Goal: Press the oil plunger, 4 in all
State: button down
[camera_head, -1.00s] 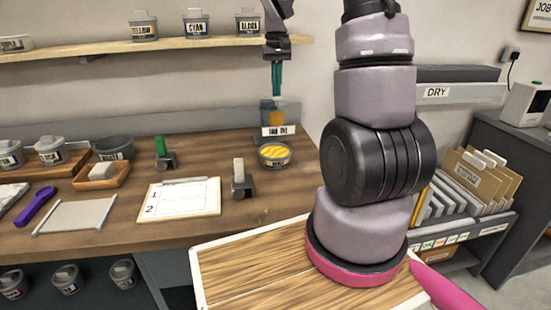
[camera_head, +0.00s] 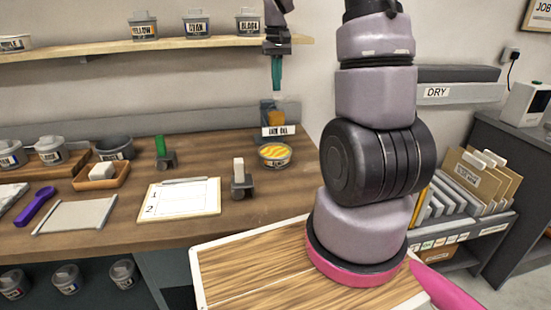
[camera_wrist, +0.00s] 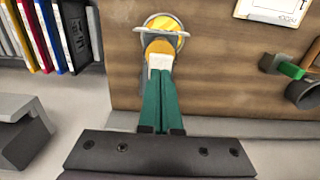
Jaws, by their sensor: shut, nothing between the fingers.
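The oil dispenser (camera_head: 278,117) stands at the back right of the wooden bench, with an amber body and a white label (camera_head: 279,131) on its front. My gripper (camera_head: 277,90) is above it, pointing down, its green fingers shut and empty. A small gap shows between the fingertips and the dispenser's top. In the wrist view the fingertips (camera_wrist: 160,78) overlap a pale block (camera_wrist: 160,62), likely the plunger top, with amber showing beyond it. The fingers hide part of the dispenser there, and contact cannot be told from that view.
An open tin of yellow ink (camera_head: 275,155) sits just in front of the dispenser. A shelf (camera_head: 160,49) with ink tins runs above.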

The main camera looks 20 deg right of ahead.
jog(key=shift+f, duration=1.3)
jog(key=shift+r, duration=1.45)
notch_tip(320, 180, up, 6)
